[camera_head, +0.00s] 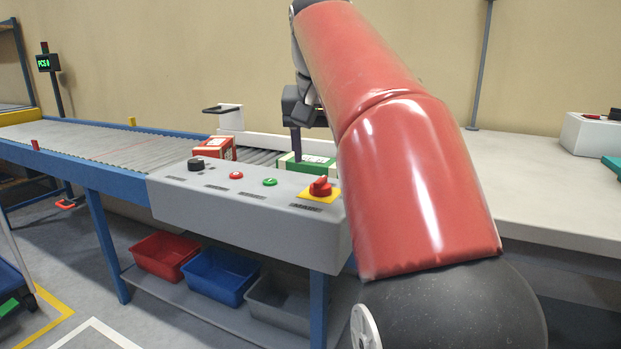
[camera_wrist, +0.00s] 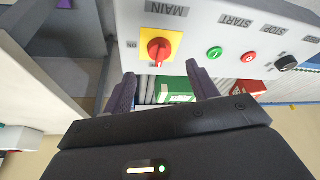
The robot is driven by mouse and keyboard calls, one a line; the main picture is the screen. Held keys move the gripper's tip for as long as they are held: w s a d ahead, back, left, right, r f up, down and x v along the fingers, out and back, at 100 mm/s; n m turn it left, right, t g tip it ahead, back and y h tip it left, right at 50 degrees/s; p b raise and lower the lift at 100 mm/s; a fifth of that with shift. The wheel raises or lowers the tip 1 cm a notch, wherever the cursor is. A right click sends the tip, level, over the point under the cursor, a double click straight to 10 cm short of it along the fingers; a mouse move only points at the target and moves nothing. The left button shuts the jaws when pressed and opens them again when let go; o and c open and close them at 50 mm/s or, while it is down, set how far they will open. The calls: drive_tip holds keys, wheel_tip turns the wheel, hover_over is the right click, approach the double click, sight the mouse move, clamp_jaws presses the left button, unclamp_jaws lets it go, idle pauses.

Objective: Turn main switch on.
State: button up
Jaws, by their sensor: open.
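The main switch (camera_head: 320,187) is a red rotary knob on a yellow plate at the right end of the grey control panel (camera_head: 240,211). In the wrist view the panel is upside down, and the main switch (camera_wrist: 159,48) shows under the word MAIN. Its knob ridge runs roughly up and down there; small marks beside it are hard to read. My gripper (camera_wrist: 160,76) is open and empty, its two fingertips apart just below the knob in that view, not around it. In the head view my gripper (camera_head: 296,150) hangs behind the panel, partly hidden by my red arm.
A green start button (camera_head: 270,182), a red stop button (camera_head: 236,175) and a black knob (camera_head: 195,164) share the panel. A red box (camera_head: 214,148) and a green box (camera_head: 305,163) sit behind it. Bins (camera_head: 220,275) stand below. A roller conveyor (camera_head: 90,142) extends left.

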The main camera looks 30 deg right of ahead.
sight(321, 181)
drive_tip(key=b+x, duration=0.1)
drive_tip(key=x, duration=0.5)
drive_tip(key=shift+w+d+f+b, duration=0.1)
drive_tip(key=shift+f+b, duration=0.25)
drive_tip(key=shift+f, duration=0.05)
drive_tip(key=c, duration=1)
